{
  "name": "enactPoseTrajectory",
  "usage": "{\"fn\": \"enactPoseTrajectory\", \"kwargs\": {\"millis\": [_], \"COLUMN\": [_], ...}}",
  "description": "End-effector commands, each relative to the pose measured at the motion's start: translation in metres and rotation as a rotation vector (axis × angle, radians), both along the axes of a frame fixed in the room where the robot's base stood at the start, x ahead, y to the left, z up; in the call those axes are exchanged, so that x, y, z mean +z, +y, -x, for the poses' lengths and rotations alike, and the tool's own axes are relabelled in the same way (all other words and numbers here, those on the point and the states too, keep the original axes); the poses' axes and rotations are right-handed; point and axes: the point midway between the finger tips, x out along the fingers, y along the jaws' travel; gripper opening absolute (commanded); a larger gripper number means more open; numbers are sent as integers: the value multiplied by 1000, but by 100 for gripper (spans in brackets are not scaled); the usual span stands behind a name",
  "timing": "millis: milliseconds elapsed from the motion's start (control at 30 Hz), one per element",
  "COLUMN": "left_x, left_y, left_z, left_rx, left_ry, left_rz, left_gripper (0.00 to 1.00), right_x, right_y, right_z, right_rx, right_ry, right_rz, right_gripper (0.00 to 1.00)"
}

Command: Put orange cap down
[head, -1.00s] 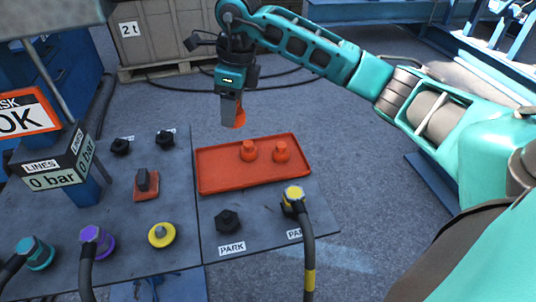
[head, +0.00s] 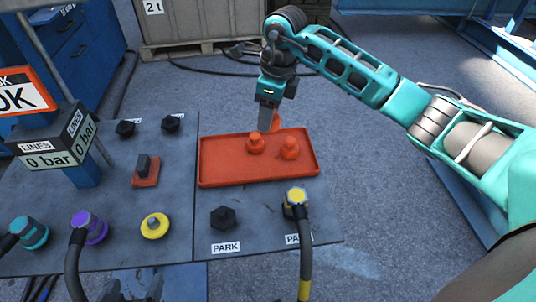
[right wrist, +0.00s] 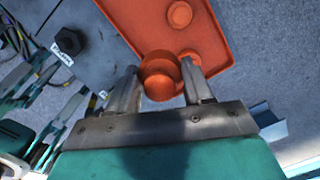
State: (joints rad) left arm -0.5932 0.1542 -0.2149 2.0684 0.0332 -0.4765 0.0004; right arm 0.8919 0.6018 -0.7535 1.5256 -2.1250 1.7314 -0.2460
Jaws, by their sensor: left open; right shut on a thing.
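My right gripper (head: 269,122) is shut on an orange cap (head: 277,119) above the back edge of the orange tray (head: 225,170). In the right wrist view the held cap (right wrist: 160,82) sits between the two fingers, with the tray (right wrist: 130,15) below it. Two other orange caps, a left one (head: 255,144) and a right one (head: 290,149), stand in the tray near its middle and right. Whether the held cap touches the tray is unclear. My left gripper (head: 133,291) is open and empty at the bottom edge, partly cut off.
The tray's left half is bare. In front of it are a black PARK fitting (head: 223,217) and a yellow-topped connector (head: 296,198) with a cable. The panel at left holds a yellow cap (head: 155,225), purple connector (head: 90,225) and teal connector (head: 29,232).

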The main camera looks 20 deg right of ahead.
Motion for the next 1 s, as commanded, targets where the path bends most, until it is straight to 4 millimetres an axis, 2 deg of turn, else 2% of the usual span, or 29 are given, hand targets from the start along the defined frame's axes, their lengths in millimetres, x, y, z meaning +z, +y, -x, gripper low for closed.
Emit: {"fn": "enactPoseTrajectory", "kwargs": {"millis": [33, 100, 300, 567, 800, 1000], "left_x": [-6, -10, -18, -21, -30, -27], "left_y": [0, 1, 1, 1, -1, -3], "left_z": [0, 0, 0, 0, 0, -1], "left_rx": [-1, -2, -2, -1, 3, 5], "left_ry": [0, -1, 0, 0, 2, 1], "left_rz": [-2, -2, -3, -2, 4, 10], "left_gripper": [83, 83, 83, 83, 83, 83], "right_x": [-18, -37, -79, -98, -133, -133], "right_y": [0, 0, 0, 0, 0, 0], "right_z": [1, 1, 0, 0, 0, -1], "right_rx": [-2, -1, -2, 0, -1, 0], "right_ry": [4, 3, 0, -1, 1, -3], "right_rz": [-1, -1, -2, -2, -1, 0], "right_gripper": [14, 14, 14, 14, 14, 14]}}
